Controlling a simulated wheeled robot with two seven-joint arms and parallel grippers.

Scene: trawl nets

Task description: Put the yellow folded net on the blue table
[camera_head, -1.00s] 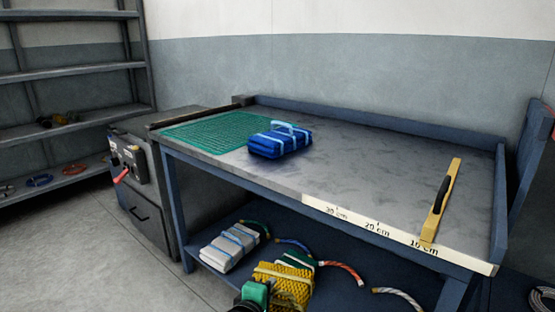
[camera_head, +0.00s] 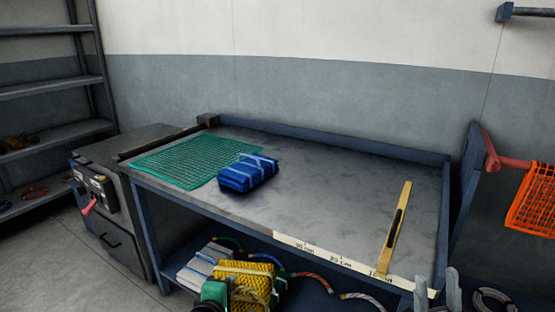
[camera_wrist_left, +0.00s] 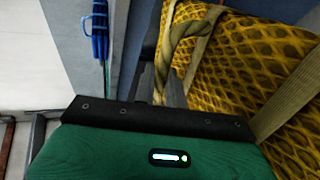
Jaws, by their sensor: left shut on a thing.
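The yellow folded net (camera_head: 250,275) is at the lower front of the blue table (camera_head: 335,215), in front of its lower shelf. I cannot tell how far it is clear of the shelf. My left gripper (camera_head: 214,291) is at its front left, shut on its strap. The wrist view shows the net's yellow mesh (camera_wrist_left: 245,60) and looped strap (camera_wrist_left: 185,40) close beyond the gripper (camera_wrist_left: 160,85). My right gripper (camera_head: 437,292) shows two grey fingers apart and empty, at the table's front right corner. The table has a grey top and blue frame.
On the tabletop are a green mesh (camera_head: 185,160), a blue folded net (camera_head: 248,173) and a yellow bar (camera_head: 394,230). The middle and back right are clear. A white bundle (camera_head: 197,268) and several rope pieces lie on the lower shelf. An orange net (camera_head: 532,200) hangs at right.

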